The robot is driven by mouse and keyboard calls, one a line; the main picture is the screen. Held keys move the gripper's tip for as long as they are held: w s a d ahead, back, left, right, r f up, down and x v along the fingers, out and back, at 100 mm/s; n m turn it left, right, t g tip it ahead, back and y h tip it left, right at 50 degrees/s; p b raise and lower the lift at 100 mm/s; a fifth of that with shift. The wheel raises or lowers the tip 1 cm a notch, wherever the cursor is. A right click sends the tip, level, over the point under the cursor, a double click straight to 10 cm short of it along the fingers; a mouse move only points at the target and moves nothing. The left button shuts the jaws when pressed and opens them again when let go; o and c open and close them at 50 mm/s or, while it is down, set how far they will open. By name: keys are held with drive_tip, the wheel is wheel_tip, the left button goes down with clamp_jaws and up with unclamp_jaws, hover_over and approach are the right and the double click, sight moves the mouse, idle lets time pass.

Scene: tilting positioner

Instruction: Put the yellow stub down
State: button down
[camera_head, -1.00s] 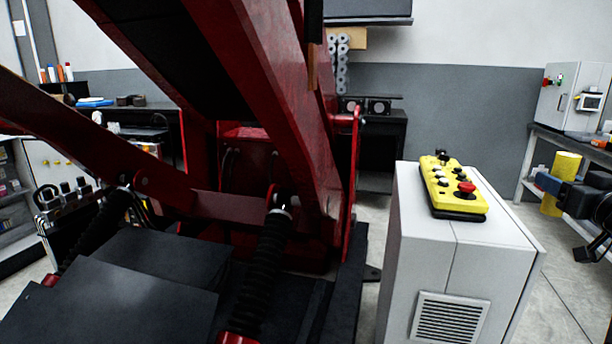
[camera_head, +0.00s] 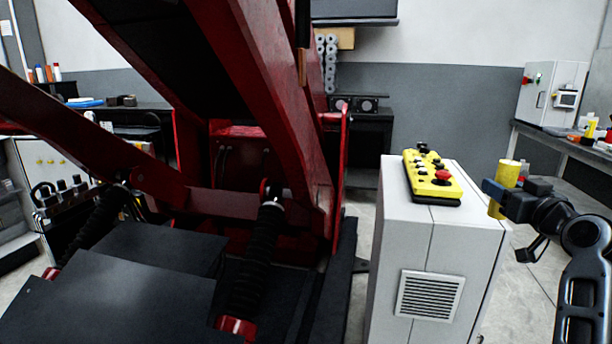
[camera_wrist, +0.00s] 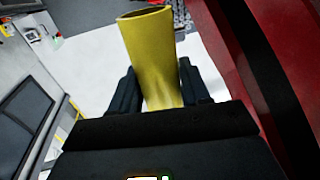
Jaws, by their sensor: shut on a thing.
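The yellow stub (camera_head: 508,174) is a short yellow cylinder at the right of the head view, upright or nearly so. My gripper (camera_head: 499,190) is shut on it and holds it in the air, just right of the grey cabinet.
A grey cabinet (camera_head: 440,250) with a yellow control pendant (camera_head: 432,180) on its top stands left of my gripper. The red tilting positioner (camera_head: 270,110) fills the left and middle. A workbench (camera_head: 560,145) with a control box (camera_head: 550,93) is at the right.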

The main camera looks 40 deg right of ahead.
drive_tip(key=w+a+f+n+t+y, duration=0.1)
drive_tip(key=w+a+f+y, duration=0.1)
drive_tip(key=w+a+f, duration=0.55)
drive_tip(key=w+a+f+n+t+y, duration=0.15)
drive_tip(key=w+a+f, duration=0.35)
drive_tip(key=a, duration=0.5)
drive_tip(key=w+a+f+n+y, duration=0.2)
drive_tip(key=w+a+f, duration=0.45)
drive_tip(key=a, duration=0.25)
drive_tip(key=s+a+f+n+y, duration=0.1)
drive_tip(key=s+a+f+y, duration=0.1)
drive_tip(key=a+f, duration=0.6)
drive_tip(key=s+a+f+n+y, duration=0.15)
drive_tip(key=a+f, duration=0.25)
drive_tip(key=a, duration=0.7)
drive_tip(key=s+f+y, duration=0.1)
drive_tip(key=s+f, duration=0.5)
drive_tip(key=f, duration=0.1)
drive_tip(key=shift+a, duration=0.45)
drive_tip(key=shift+s+t, duration=0.1)
drive_tip(key=shift+t, duration=0.15)
